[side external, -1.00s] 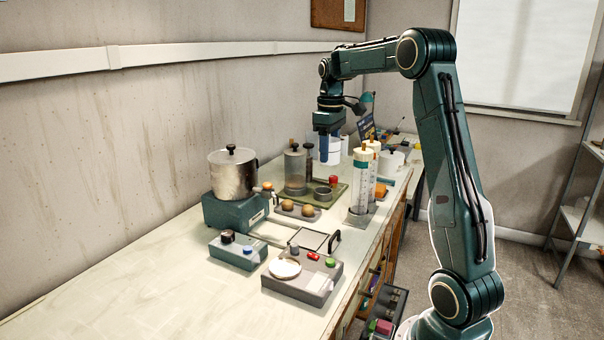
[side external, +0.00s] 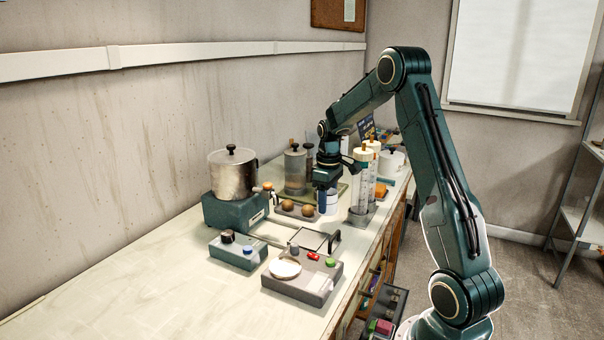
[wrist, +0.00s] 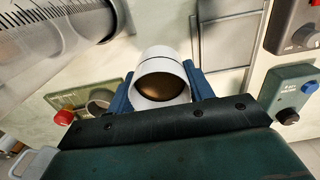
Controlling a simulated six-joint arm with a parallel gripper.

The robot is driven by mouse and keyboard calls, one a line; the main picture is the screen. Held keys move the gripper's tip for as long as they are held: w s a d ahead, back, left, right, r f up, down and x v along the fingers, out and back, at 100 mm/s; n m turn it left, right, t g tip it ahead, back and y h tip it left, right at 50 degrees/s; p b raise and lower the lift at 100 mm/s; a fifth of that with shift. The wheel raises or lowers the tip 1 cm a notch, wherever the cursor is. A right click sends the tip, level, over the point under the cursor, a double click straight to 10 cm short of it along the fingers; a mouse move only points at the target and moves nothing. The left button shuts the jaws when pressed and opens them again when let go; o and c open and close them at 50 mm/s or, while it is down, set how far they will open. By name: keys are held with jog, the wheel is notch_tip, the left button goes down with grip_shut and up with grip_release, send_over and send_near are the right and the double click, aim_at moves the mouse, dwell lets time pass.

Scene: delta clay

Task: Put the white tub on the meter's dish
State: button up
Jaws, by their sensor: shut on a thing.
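My gripper (side external: 327,191) is shut on the white tub (side external: 327,205) and holds it upright, in front of the tray with two brown round things. In the wrist view the tub (wrist: 162,75) sits between the two blue fingers, and brown contents show inside it. Whether the tub clears the bench cannot be told for sure. The meter (side external: 312,284) is a grey box nearer the camera, with red and green buttons on top. Its round white dish (side external: 285,268) is bare. The tub is behind and to the right of the dish, well apart from it.
Two clear graduated cylinders (side external: 361,185) stand close right of my gripper. A flat framed plate (side external: 308,238) and a black handle (side external: 334,241) lie between tub and meter. A teal control box (side external: 238,250) and a metal pot (side external: 232,174) stand left. The front-left bench is clear.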

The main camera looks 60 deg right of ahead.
aim_at(327, 214)
jog(key=shift+f, duration=0.25)
jog(key=shift+f, duration=2.1)
jog(key=shift+f, duration=0.15)
jog(key=o, duration=1.2)
notch_tip(327, 214, up, 12)
jog(key=shift+r, duration=0.2)
jog(key=shift+a, duration=0.1)
